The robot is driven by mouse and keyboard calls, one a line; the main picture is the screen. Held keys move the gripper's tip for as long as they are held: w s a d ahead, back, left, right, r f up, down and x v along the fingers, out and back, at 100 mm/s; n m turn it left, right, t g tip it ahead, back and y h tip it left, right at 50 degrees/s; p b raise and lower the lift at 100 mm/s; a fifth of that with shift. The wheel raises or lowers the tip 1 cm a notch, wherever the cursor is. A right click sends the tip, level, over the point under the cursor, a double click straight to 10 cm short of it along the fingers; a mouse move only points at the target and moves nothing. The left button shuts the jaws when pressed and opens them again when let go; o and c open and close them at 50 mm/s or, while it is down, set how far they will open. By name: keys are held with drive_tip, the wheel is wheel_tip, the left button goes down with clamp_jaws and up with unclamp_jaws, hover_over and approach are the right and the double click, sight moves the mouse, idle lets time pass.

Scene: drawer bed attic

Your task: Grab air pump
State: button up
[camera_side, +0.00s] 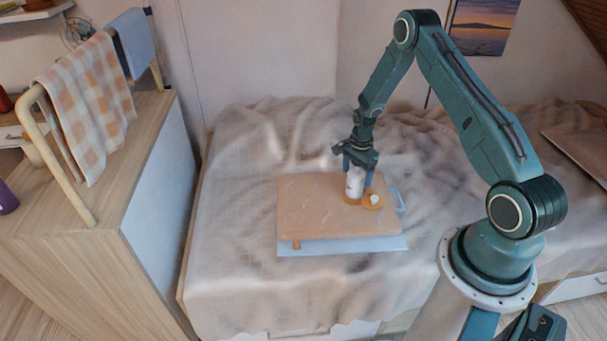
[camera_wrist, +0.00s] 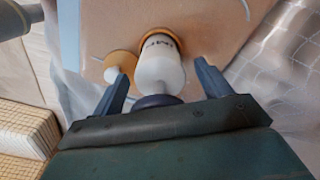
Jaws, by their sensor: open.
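The air pump (camera_side: 354,185) appears as a white cylinder with dark lettering and an orange base. It stands upright on an orange-tan board (camera_side: 305,205). My gripper (camera_side: 359,164) is directly above it, pointing down, with its blue fingers around the pump's upper part. In the wrist view the white pump body (camera_wrist: 159,69) lies between the two spread fingers of my gripper (camera_wrist: 160,78), with gaps visible on both sides. A dark round part (camera_wrist: 157,101) shows at the pump's near end. Its top is hidden by my gripper in the side view.
A small orange disc with a white knob (camera_side: 374,200) sits close beside the pump, and also shows in the wrist view (camera_wrist: 120,64). The board rests on a light blue slab (camera_side: 340,246) on a rumpled bed cover (camera_side: 235,230). A wooden cabinet (camera_side: 110,215) stands left.

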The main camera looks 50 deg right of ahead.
drive_tip(key=c, duration=1.5)
drive_tip(key=shift+c, duration=0.2)
drive_tip(key=shift+r, duration=0.15)
wheel_tip(320, 180, up, 20)
